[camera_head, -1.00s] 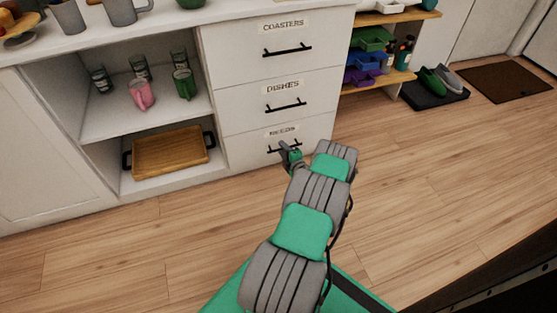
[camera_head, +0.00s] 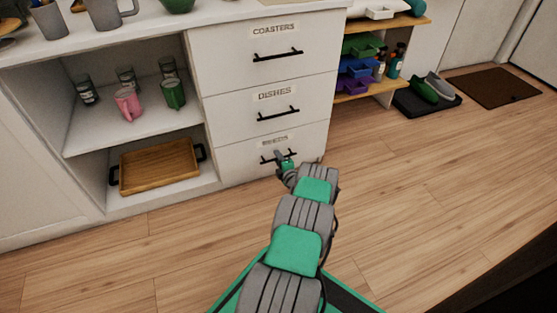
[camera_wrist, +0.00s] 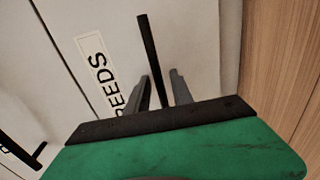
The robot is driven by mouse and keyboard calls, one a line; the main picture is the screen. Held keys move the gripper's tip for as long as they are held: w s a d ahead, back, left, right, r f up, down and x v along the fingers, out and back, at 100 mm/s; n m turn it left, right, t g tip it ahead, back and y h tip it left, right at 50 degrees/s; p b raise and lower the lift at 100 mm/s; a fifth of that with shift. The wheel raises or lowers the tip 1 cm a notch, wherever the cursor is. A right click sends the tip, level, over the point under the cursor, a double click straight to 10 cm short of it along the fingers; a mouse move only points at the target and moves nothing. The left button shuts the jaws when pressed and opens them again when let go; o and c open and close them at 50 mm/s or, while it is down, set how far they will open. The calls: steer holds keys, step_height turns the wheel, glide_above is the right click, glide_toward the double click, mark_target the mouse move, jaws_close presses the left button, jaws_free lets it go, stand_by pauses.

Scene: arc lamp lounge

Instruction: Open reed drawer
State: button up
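The reed drawer (camera_head: 232,158) is the bottom drawer of the white cabinet, and its front looks flush with the cabinet. Its label (camera_wrist: 103,85) reads "REEDS" in the wrist view. Its black bar handle (camera_wrist: 149,45) runs between my gripper's fingers (camera_wrist: 161,76). One finger is on each side, with gaps showing, so my gripper is open around the bar. In the head view my gripper (camera_head: 281,156) is at the drawer's handle (camera_head: 266,160) and hides part of it.
The dishes drawer (camera_head: 244,116) and coasters drawer (camera_head: 235,55) above are shut. Left are open shelves with cups and a wooden tray (camera_head: 158,166). Wood floor (camera_head: 420,200) in front is clear.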

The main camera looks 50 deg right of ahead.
jaws_close()
stand_by(1.2)
